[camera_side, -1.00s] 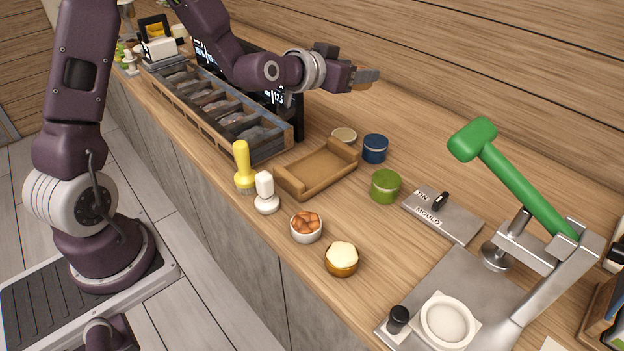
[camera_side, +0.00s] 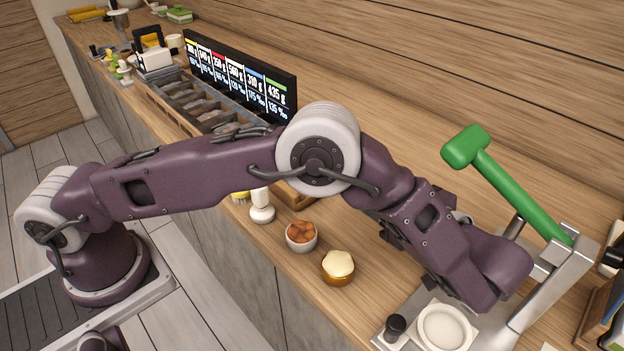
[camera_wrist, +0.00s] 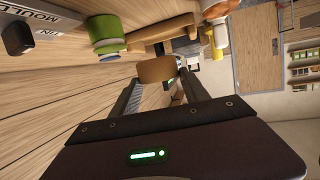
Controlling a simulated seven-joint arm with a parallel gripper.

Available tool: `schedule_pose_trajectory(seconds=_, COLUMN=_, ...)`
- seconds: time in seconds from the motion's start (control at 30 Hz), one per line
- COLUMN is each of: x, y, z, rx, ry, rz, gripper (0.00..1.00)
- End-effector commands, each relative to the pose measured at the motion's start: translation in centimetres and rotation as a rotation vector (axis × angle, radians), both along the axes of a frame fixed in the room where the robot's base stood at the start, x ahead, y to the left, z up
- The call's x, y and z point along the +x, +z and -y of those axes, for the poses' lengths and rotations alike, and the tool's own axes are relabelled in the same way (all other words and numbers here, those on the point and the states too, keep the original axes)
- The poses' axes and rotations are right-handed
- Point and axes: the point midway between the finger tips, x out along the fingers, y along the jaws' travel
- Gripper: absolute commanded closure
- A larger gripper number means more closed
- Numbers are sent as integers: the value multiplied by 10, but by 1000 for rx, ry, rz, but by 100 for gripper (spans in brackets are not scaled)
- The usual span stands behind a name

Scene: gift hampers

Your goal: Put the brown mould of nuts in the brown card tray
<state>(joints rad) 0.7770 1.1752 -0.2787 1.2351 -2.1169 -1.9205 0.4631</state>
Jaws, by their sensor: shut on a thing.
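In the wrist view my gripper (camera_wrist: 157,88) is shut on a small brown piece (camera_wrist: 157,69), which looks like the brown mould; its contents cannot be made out. The brown card tray (camera_wrist: 160,32) is farther off in that view, apart from the held piece. In the side view my arm covers most of the tray, and only a front corner (camera_side: 295,196) shows. My gripper's fingertips and the held piece are hidden behind my arm there.
A green pot (camera_wrist: 105,32) stands near the tray, with the unmould plate (camera_wrist: 48,30) beyond it. The green-handled press (camera_side: 515,190) stands right.

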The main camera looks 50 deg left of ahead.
Motion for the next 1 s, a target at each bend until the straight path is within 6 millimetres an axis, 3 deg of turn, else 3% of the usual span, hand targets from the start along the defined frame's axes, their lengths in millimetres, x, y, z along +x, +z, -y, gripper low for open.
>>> schedule_pose_trajectory(seconds=0.07, x=-7, y=-2, z=4, rx=1, ry=25, rz=1, gripper=89)
schedule_pose_trajectory(seconds=0.13, x=-7, y=-2, z=-7, rx=2, ry=37, rz=0, gripper=89)
schedule_pose_trajectory(seconds=0.5, x=14, y=-2, z=-121, rx=0, ry=40, rz=-1, gripper=89)
schedule_pose_trajectory(seconds=0.73, x=23, y=-3, z=-170, rx=-1, ry=38, rz=-1, gripper=89)
schedule_pose_trajectory(seconds=1.0, x=24, y=-38, z=-170, rx=-2, ry=34, rz=-1, gripper=89)
